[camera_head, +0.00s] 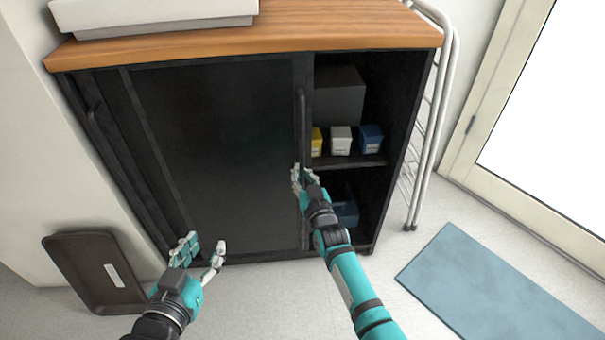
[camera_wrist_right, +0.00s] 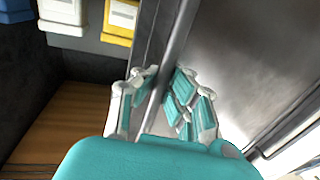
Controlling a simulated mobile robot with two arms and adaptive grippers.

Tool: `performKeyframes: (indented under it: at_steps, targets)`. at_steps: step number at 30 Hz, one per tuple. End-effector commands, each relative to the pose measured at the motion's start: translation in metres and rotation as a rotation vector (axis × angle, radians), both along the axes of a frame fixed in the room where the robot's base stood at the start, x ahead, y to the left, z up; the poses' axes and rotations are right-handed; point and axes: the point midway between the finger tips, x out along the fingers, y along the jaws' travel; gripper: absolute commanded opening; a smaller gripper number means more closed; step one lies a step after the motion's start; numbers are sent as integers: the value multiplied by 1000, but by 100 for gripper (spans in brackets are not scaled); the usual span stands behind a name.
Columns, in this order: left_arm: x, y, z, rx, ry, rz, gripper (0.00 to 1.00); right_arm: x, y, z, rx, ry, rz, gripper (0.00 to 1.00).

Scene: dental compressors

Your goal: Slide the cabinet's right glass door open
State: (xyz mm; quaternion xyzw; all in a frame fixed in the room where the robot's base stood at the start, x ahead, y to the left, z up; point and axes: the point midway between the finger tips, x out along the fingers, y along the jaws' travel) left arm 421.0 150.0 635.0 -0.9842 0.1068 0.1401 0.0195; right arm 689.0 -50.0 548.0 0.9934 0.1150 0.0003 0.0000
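The black cabinet (camera_head: 395,130) has a wooden top. Its right glass door (camera_head: 220,150) is dark and stands slid to the left, leaving the right-hand shelves exposed. The door's upright bar handle (camera_head: 301,108) is near its right edge. My right gripper (camera_head: 304,175) is at the lower part of this handle. In the right wrist view, the handle (camera_wrist_right: 178,38) runs between the fingers of my right gripper (camera_wrist_right: 164,85), which look closed around it; contact is partly hidden. My left gripper (camera_head: 198,250) is open and empty, low in front of the cabinet's left part.
Yellow, white and blue boxes (camera_head: 341,140) stand on the exposed shelf, with a grey box (camera_head: 340,95) behind. A brown tray (camera_head: 95,272) leans at the lower left. A metal rack (camera_head: 428,130) stands right of the cabinet. A blue mat (camera_head: 490,285) lies on the floor.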

Motion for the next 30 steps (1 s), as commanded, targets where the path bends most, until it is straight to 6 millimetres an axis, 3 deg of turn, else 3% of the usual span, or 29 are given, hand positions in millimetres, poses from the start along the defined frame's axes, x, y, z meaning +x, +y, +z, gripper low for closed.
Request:
performKeyframes:
  at_steps: [2, 10, 20, 26, 30]
  targets:
    - [0, 0, 0, 0, 0, 0, 40, -4, 2, -8, -3, 13, 3, 0]
    - [0, 0, 0, 0, -2, 0, 40, -2, 1, -5, -1, 8, 2, 36]
    - [0, -1, 0, -1, -1, -2, 40, -4, -1, -3, 0, 5, 0, 36]
    - [0, 0, 0, 0, -1, -1, 40, -29, -7, -4, -2, 7, 0, 36]
    - [0, 0, 0, 0, -1, -1, 40, -60, -14, -5, -1, 8, 0, 36]
